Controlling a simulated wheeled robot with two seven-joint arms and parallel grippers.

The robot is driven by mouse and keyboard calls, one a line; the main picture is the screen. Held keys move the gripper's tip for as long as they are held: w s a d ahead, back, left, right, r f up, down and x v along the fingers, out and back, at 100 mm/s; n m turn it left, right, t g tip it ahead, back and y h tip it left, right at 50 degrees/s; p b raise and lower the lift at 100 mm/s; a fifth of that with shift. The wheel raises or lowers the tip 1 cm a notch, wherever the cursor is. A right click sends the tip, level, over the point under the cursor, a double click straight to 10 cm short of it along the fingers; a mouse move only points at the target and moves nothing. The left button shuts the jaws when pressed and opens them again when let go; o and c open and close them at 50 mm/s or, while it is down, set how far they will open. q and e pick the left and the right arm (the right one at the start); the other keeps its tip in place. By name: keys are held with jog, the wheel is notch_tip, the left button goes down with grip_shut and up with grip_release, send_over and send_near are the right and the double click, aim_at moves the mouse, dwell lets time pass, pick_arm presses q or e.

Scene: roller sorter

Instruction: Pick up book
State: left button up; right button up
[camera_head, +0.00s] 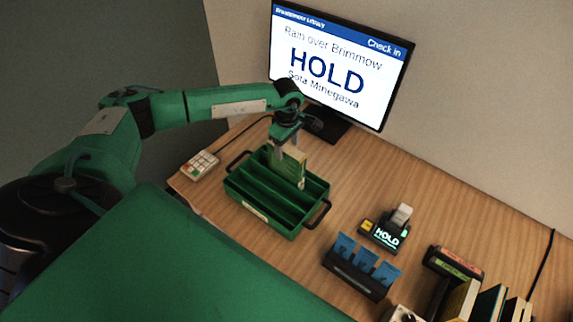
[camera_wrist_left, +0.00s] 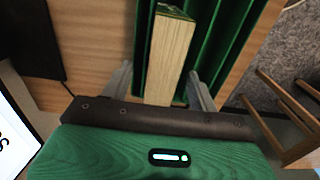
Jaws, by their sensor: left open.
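A book (camera_head: 293,163) stands upright in the green slotted crate (camera_head: 262,216) on the desk. In the left wrist view the book (camera_wrist_left: 172,52) shows its pale page edges and a green cover edge at its far end. My left gripper (camera_head: 287,150) is at the book from above. In the left wrist view its two fingers (camera_wrist_left: 160,88) are open, one on each side of the book, with a gap visible on both sides. I cannot tell whether either finger touches it. My right gripper is not in view.
A monitor (camera_head: 340,62) reading HOLD stands behind the crate. A keypad (camera_head: 200,165) lies left of it. A small HOLD device (camera_head: 385,232), a holder with blue cards (camera_head: 356,275) and several upright books (camera_head: 487,303) are to the right. Bare desk lies right of the crate.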

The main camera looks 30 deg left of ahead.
aim_at(287, 168)
pick_arm(q)
notch_tip(287, 168, down, 3)
jog(key=shift+s+f+p, duration=0.1)
jog(key=shift+s+p, duration=0.05)
jog(key=shift+p, duration=0.8)
jog(key=shift+f, duration=0.5)
grip_shut()
jog(key=shift+r, duration=0.1)
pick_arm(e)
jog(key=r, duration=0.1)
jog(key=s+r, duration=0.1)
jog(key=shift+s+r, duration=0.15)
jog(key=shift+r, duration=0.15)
